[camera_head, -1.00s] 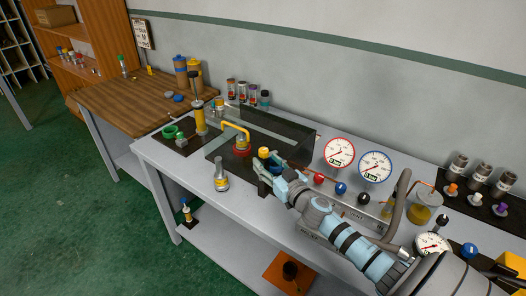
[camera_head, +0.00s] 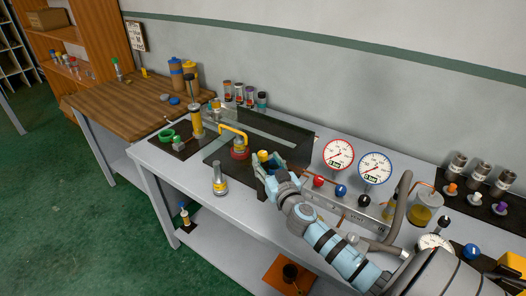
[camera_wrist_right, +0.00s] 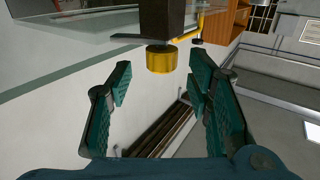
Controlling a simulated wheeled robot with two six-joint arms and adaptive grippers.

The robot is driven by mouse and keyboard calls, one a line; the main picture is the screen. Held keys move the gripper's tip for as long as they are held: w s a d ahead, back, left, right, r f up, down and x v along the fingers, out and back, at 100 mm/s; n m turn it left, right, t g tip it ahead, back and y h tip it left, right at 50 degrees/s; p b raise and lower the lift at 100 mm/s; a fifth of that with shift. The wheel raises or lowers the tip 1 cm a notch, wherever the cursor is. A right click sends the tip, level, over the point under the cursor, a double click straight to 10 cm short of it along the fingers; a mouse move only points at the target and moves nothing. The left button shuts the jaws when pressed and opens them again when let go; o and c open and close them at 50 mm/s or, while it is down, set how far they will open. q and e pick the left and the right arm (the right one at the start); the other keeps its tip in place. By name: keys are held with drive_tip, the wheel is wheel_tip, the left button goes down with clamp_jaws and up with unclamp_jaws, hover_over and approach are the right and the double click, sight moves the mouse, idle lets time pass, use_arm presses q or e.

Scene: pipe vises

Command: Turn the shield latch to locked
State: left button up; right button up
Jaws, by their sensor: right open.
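The shield is a clear, dark-tinted box (camera_head: 283,140) on the bench. A yellow knob (camera_head: 263,155), seemingly its latch, is at its front edge, just beyond my right gripper (camera_head: 265,171). In the right wrist view the yellow knob (camera_wrist_right: 161,59) sits under a dark block (camera_wrist_right: 162,18). There my right gripper (camera_wrist_right: 160,82) is open, its green fingers apart on either side below the knob, with nothing between them. I cannot tell whether the knob is turned to locked. My left gripper is not in view.
A yellow handle (camera_head: 236,131) over a red-based part stands left of the knob. A grey cylinder (camera_head: 219,179) stands at the bench's front. A valve panel (camera_head: 345,203) with two gauges (camera_head: 338,154) is to the right.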

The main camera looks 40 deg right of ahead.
sight(265, 157)
drive_tip(key=x, duration=0.4)
